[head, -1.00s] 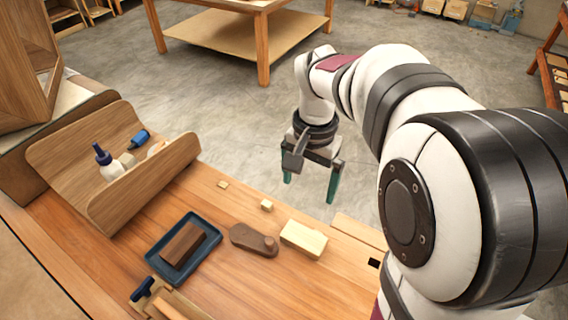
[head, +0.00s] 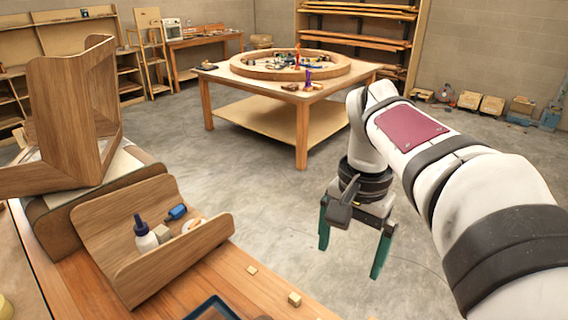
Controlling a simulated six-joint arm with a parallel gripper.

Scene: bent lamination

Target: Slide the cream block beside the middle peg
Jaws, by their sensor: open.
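My gripper (head: 350,263) hangs open and empty over the floor, past the bench edge, with its two green fingers apart. Two small pale wooden pegs (head: 252,269) (head: 294,299) stand on the bench at the bottom of the view, left of my gripper. I cannot tell which is the middle peg. The large cream block that lay on the bench in the earlier picture is outside the frame now. My gripper touches nothing.
A bent wooden trough (head: 190,262) on the bench holds a glue bottle (head: 145,236), a small pale block (head: 162,233) and a blue tool (head: 177,212). A blue tray's corner (head: 212,308) shows below. A worktable (head: 303,95) stands behind, with clear floor between.

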